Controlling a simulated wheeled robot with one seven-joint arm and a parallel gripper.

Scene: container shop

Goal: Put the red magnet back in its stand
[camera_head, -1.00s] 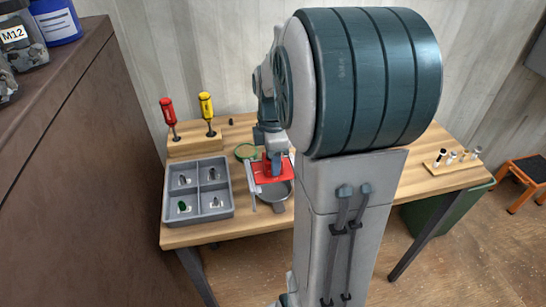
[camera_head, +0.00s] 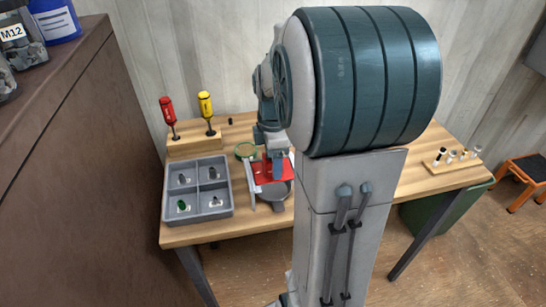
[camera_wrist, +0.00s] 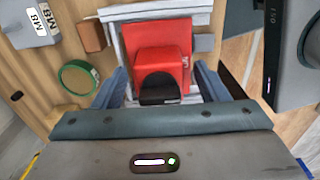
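A red block with a dark arched front (camera_wrist: 162,68), which looks like the red magnet, lies between the fingers of my gripper (camera_wrist: 162,80) in the wrist view. A flat red plate (camera_wrist: 158,30) is behind it, inside a pale grey frame (camera_wrist: 116,14) that may be the stand. I cannot tell whether the block is seated there. My gripper is open, with a finger at each side of the block and a visible gap at the left. In the head view my gripper (camera_head: 272,168) is low over the red plate (camera_head: 262,176), and my arm hides part of it.
A grey divided tray (camera_head: 227,205) is at the left, with a screwdriver block (camera_head: 192,144) behind it. A green-rimmed round dish (camera_head: 245,151) is near my gripper. A small rack (camera_head: 447,164) stands at the right end of the wooden table.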

